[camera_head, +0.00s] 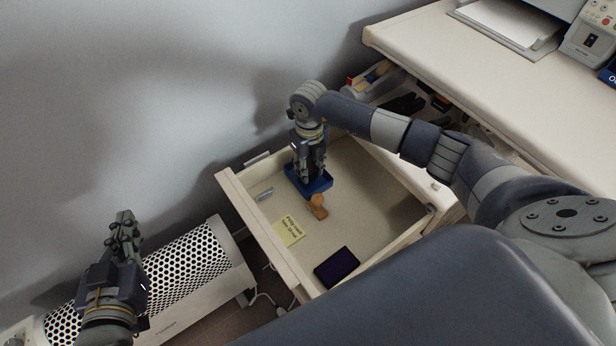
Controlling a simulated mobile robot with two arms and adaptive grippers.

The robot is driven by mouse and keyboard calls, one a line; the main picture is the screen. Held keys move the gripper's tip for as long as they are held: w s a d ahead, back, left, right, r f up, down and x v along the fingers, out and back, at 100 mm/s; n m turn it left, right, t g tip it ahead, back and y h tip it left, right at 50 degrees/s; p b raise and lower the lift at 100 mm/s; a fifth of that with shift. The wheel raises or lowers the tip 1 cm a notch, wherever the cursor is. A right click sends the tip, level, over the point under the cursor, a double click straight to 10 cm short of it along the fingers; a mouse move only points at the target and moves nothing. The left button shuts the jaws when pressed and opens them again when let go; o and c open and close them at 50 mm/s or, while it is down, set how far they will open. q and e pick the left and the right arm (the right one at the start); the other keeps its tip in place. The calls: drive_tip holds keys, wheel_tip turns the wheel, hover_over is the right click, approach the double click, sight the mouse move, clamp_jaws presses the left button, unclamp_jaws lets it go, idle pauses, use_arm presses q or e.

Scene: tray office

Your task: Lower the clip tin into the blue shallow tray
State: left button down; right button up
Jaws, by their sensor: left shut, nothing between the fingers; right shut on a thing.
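The blue shallow tray (323,185) lies in the open drawer, near its far-left corner. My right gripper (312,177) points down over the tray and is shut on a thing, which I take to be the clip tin. The fingers hide it, so I cannot see its shape or whether it touches the tray floor. My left gripper (124,217) is shut and empty at the left, pointing up in the picture, well away from the drawer.
The drawer (370,215) also holds a wooden stamp-like piece (318,206) close to the tray, a small grey item (264,194), a yellow note (288,231) and a dark flat item (337,267). A perforated heater (190,265) stands at left; the desk (480,85) is at right.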

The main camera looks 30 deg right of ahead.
use_arm(q)
drive_tip(key=shift+w+d+r+t+h, duration=0.2)
drive_tip(key=shift+r+t, duration=0.2)
drive_tip(key=shift+r, duration=0.25)
drive_tip(key=shift+w+d+r+t+h, duration=0.15)
drive_tip(key=shift+r+t, duration=0.25)
drive_tip(key=shift+r, duration=0.2)
use_arm(e)
drive_tip(key=shift+f, duration=0.4)
use_arm(q)
drive_tip(key=shift+w+d+r+t+b, duration=0.1)
drive_tip(key=shift+r+t+b, duration=0.25)
drive_tip(key=shift+r, duration=0.35)
drive_tip(key=shift+w+d+r+t+b, duration=0.1)
drive_tip(key=shift+r+t+b, duration=0.05)
drive_tip(key=shift+r+t, duration=0.4)
use_arm(e)
drive_tip(key=shift+f, duration=0.4)
idle(0.4)
drive_tip(key=o, duration=1.2)
drive_tip(key=shift+c, duration=0.2)
use_arm(q)
drive_tip(key=shift+r, duration=0.1)
use_arm(e)
drive_tip(key=shift+r, duration=0.1)
drive_tip(key=shift+r, duration=0.3)
wheel_tip(320, 180, up, 11)
